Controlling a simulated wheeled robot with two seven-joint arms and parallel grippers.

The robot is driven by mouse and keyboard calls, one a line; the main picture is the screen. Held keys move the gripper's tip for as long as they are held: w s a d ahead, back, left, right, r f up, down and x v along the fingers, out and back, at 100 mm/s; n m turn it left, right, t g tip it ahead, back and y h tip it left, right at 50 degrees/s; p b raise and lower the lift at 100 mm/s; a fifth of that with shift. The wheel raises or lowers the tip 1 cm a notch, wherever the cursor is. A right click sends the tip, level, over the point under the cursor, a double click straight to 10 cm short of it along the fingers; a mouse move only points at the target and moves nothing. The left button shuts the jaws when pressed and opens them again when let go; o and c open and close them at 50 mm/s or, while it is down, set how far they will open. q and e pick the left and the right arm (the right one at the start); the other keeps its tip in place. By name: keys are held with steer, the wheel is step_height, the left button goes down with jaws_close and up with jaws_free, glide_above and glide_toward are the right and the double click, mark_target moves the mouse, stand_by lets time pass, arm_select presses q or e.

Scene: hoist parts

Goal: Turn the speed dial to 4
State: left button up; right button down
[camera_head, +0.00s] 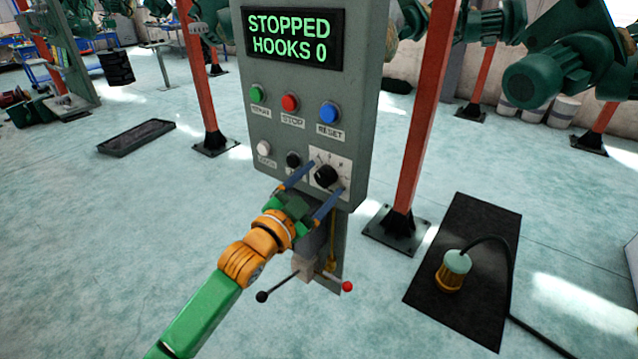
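The speed dial (326,176) is a black knob on a white plate at the lower right of the grey control panel (372,90). Small marks ring the knob, but they are too small to read for its setting. My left gripper (318,180) is in front of the panel's lower edge, with its two blue fingers spread to either side of the dial. I cannot tell whether the fingertips touch the plate. The panel's display (293,38) reads "STOPPED HOOKS 0". My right gripper is not in view.
Green (257,93), red (290,103) and blue (329,113) buttons sit above the dial, with white (264,148) and black (293,160) ones to its left. Levers with black and red knobs (347,286) stick out below. A red post (425,120) stands close on the right.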

arm_select(q)
steer(key=b+v, duration=0.1)
steer(key=v, duration=0.6)
stand_by(0.5)
